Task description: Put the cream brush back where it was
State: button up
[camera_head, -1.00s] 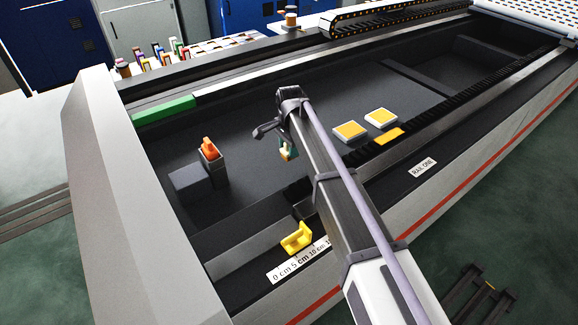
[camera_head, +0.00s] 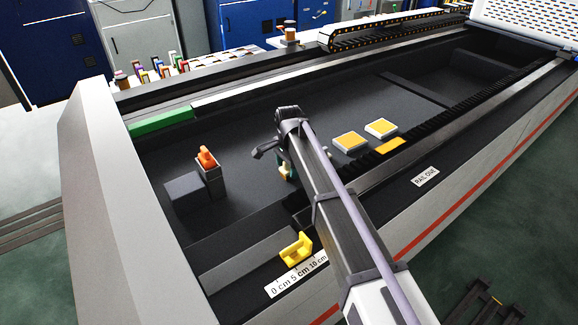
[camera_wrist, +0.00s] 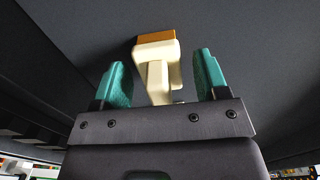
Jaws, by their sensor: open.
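The cream brush (camera_wrist: 157,75), a cream handle with a brown-orange block at its far end, is between the two teal fingers of my gripper (camera_wrist: 162,82) in the wrist view. Gaps show on both sides of it, so my gripper is open around it. The block end (camera_wrist: 156,37) is close to or on the dark floor of the bed; contact is hard to tell. In the head view the brush (camera_head: 284,171) is a small cream patch below my wrist, and my gripper (camera_head: 288,171) is mostly hidden by my arm.
An orange piece (camera_head: 207,157) sits in a dark holder to the left, beside a grey block (camera_head: 186,190). Two white-and-yellow pads (camera_head: 350,142) (camera_head: 381,128) lie to the right. A yellow bracket (camera_head: 296,249) sits on the front ledge by a ruler strip (camera_head: 297,276). The bed floor behind my gripper is clear.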

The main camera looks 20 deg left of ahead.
notch_tip(320, 180, up, 12)
jog(key=p, duration=1.2)
jog(key=shift+r, duration=0.15)
jog(key=s+d, duration=0.1)
jog(key=d, duration=0.4)
jog(key=s+d+n, duration=0.1)
jog(key=d, duration=0.4)
jog(key=s+d+n, duration=0.1)
jog(key=s+d, duration=0.1)
jog(key=d, duration=0.4)
jog(key=shift+s+d, duration=0.1)
jog(key=s+d+n, duration=0.2)
jog(key=s+d, duration=0.6)
jog(key=d, duration=0.4)
jog(key=s+d+n, duration=0.3)
jog(key=s+d, duration=0.6)
jog(key=d, duration=0.4)
